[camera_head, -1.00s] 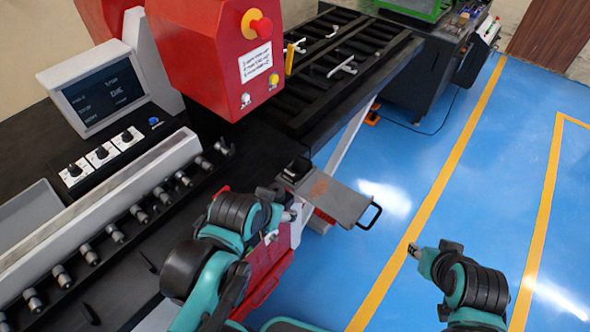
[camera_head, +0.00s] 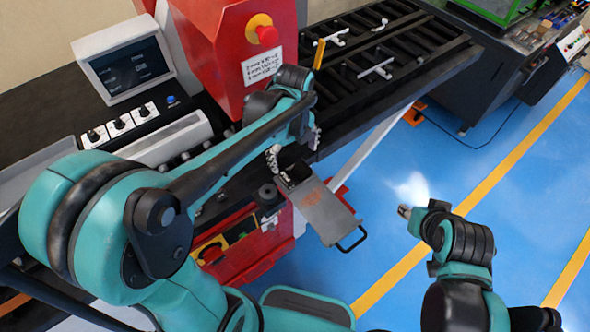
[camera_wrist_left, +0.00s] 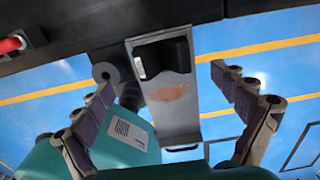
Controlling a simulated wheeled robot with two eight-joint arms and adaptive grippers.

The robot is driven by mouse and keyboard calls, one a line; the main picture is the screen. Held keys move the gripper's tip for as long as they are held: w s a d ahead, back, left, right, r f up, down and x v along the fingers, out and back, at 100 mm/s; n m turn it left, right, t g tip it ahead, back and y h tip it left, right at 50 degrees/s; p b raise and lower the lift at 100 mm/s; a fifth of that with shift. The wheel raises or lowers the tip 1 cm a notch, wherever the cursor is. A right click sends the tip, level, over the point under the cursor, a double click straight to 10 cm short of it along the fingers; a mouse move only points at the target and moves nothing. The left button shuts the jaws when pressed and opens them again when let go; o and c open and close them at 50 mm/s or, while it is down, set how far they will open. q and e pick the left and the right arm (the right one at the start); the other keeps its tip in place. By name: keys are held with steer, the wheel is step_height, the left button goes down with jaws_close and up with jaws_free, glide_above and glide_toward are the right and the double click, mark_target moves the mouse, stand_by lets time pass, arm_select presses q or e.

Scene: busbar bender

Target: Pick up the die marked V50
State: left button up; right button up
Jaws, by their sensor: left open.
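A small black block (camera_head: 296,173), possibly the die, sits at the inner end of a grey metal plate (camera_head: 325,213). In the left wrist view the black block (camera_wrist_left: 172,56) has a small white label, too small to read, so I cannot confirm V50. My left gripper (camera_head: 294,148) is open over that end of the plate, one finger on each side. In the left wrist view its open fingers (camera_wrist_left: 162,85) stand either side of the plate, with nothing between them touched. My right gripper (camera_head: 406,212) hangs over the floor at right; its jaw state is unclear.
The red machine head (camera_head: 232,50) with a stop button stands behind my left arm. A black slatted table (camera_head: 400,55) lies behind the gripper. A dark round part (camera_head: 268,194) is left of the plate. A black handle (camera_head: 352,242) juts over open blue floor.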

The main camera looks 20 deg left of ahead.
mark_target(296, 176)
arm_select(q)
steer(key=f+b, duration=0.1)
steer(key=f, duration=0.2)
steer(key=f+b, duration=0.1)
steer(key=f, duration=0.3)
steer(key=shift+d, duration=0.2)
steer(key=shift+r, duration=0.1)
steer(key=c, duration=2)
